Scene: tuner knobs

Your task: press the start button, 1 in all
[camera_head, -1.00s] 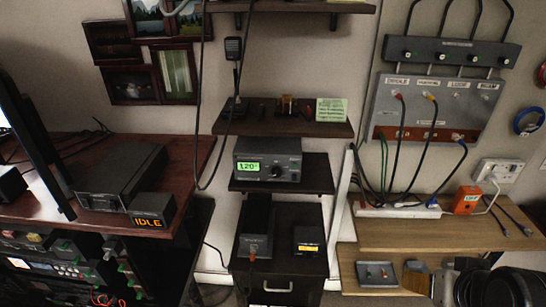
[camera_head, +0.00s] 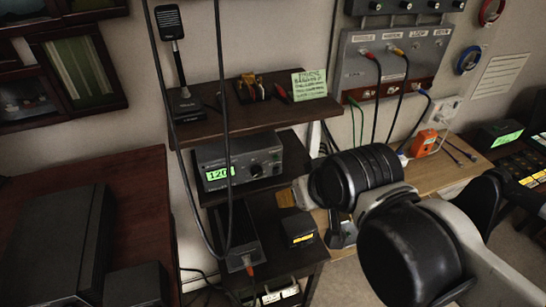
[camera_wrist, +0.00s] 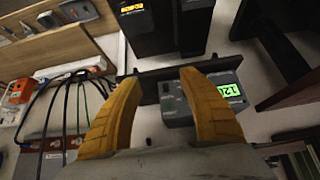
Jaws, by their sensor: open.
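I cannot make out which control is the start button. My gripper (camera_wrist: 160,82) is open and empty, its two yellow fingers apart and clear of the tuner. In the head view my gripper (camera_head: 290,197) is to the right of the tuner, mostly hidden by my wrist.
A small black box with an orange display (camera_head: 300,231) and a larger black unit (camera_head: 235,234) stand on the cabinet below. A dark shelf (camera_head: 228,118) with a microphone is above the tuner. Black cables hang in front. An orange box (camera_head: 423,143) is at right.

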